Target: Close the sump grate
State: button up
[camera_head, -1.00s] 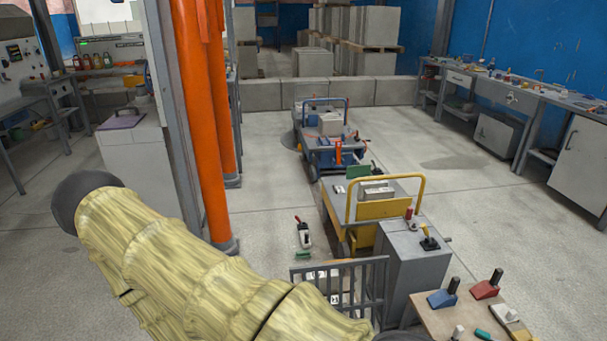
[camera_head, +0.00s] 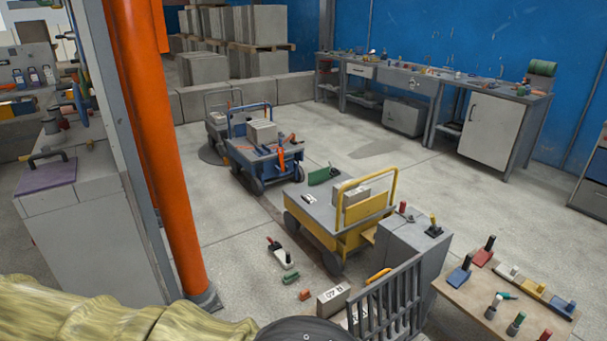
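A grey barred grate (camera_head: 388,302) stands raised, close to upright, at the bottom of the head view. It is beside a grey cabinet (camera_head: 408,252), and its lower edge is cut off by the frame. I take it to be the sump grate. Pale blocks with dark marks (camera_head: 333,300) lie just left of it, partly seen behind its bars. The sump opening itself cannot be made out. My arm, in a yellowish sleeve with a dark round joint, crosses the bottom left. My gripper is not in view.
A yellow-handled cart (camera_head: 345,232) and a blue cart (camera_head: 262,165) stand beyond the grate. A low wooden table (camera_head: 465,308) with coloured handled blocks is at the right. An orange post (camera_head: 160,165) rises at the left. Small tools (camera_head: 281,252) lie on the floor. Open floor lies farther right.

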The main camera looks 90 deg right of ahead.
aim_at(393, 274)
jog(key=u, duration=0.05)
jog(key=i, duration=0.25)
jog(key=z, duration=2.25)
jog(key=i, duration=2.75)
jog(key=z, duration=3.55)
